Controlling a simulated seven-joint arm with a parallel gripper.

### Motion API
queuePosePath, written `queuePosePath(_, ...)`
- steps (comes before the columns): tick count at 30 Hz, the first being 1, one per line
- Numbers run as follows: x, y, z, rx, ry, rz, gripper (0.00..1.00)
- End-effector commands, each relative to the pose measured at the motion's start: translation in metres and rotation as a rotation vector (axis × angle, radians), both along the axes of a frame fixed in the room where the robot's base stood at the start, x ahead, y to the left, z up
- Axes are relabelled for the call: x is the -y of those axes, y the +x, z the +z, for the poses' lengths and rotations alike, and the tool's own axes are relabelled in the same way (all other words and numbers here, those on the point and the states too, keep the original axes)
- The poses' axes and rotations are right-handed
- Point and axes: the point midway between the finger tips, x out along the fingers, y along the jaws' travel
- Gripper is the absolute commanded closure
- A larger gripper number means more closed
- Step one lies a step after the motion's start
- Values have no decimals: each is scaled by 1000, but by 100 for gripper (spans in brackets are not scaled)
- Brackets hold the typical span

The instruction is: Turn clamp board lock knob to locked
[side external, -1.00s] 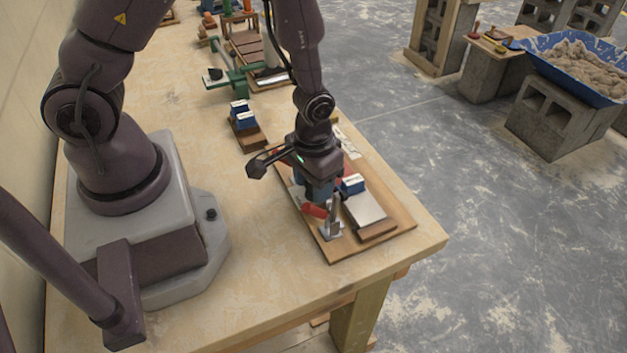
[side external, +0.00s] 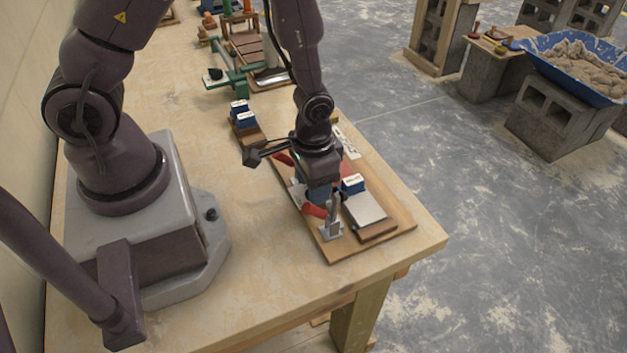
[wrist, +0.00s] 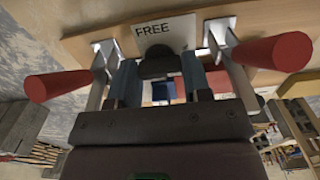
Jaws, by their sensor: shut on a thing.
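The clamp board (side external: 372,244) is a brown wooden plate near the front corner of the bench. My gripper (side external: 322,203) points down over it. In the wrist view my gripper (wrist: 160,80) is shut on a dark knob (wrist: 157,65), one finger on each side. The knob stands in front of a white plate (wrist: 165,30) reading FREE. The side view hides the knob behind my gripper. Red clamp handles (wrist: 57,86) (wrist: 272,51) on metal brackets flank the fingers, apart from them.
A grey plate (side external: 364,208) and a small blue block (side external: 352,183) sit on the board beside my gripper. Blue blocks (side external: 243,118) on a wood base and a green clamp stand (side external: 228,78) lie farther back.

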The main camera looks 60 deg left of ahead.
Motion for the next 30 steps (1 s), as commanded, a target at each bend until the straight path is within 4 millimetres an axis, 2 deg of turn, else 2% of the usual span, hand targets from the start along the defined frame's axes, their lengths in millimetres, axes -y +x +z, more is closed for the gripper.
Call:
queuePosePath(1,0,0,0,-1,1,-4,79)
queuePosePath(2,0,0,0,-1,1,-4,48)
queuePosePath(4,0,0,0,0,1,-3,32)
queuePosePath(5,0,0,0,0,1,-3,30)
queuePosePath(13,0,0,1,0,0,-1,30)
queuePosePath(17,0,1,9,3,0,-1,30)
queuePosePath(20,0,1,24,6,0,-1,30)
queuePosePath(30,0,1,92,7,-1,-1,30)
